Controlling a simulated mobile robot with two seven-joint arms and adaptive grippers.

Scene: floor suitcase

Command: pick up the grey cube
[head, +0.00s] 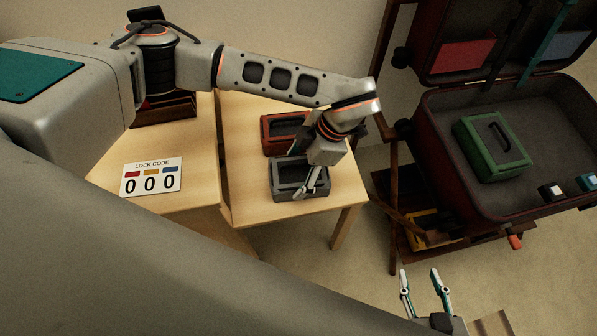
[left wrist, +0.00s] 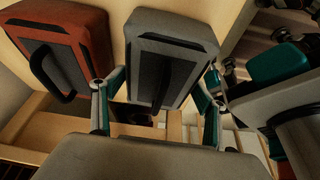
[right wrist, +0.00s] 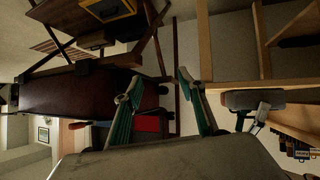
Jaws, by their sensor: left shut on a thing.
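The grey cube (head: 284,193) is a box-like grey case with a dark top panel, at the front of the right wooden table. It also shows large in the left wrist view (left wrist: 190,27). My left gripper (head: 312,187) is over it from above. In the left wrist view its fingers (left wrist: 158,98) are on either side of the cube's near end, shut on it. Whether the cube touches the table is unclear. My right gripper (head: 420,280) is open and empty at the lower right, far from the cube. Its spread fingers show in the right wrist view (right wrist: 160,85).
A red-orange case (head: 270,134) lies just behind the grey cube. An open suitcase (head: 455,185) at right holds a green case (head: 487,150) and small blocks. A lock code card (head: 151,177) lies on the left table.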

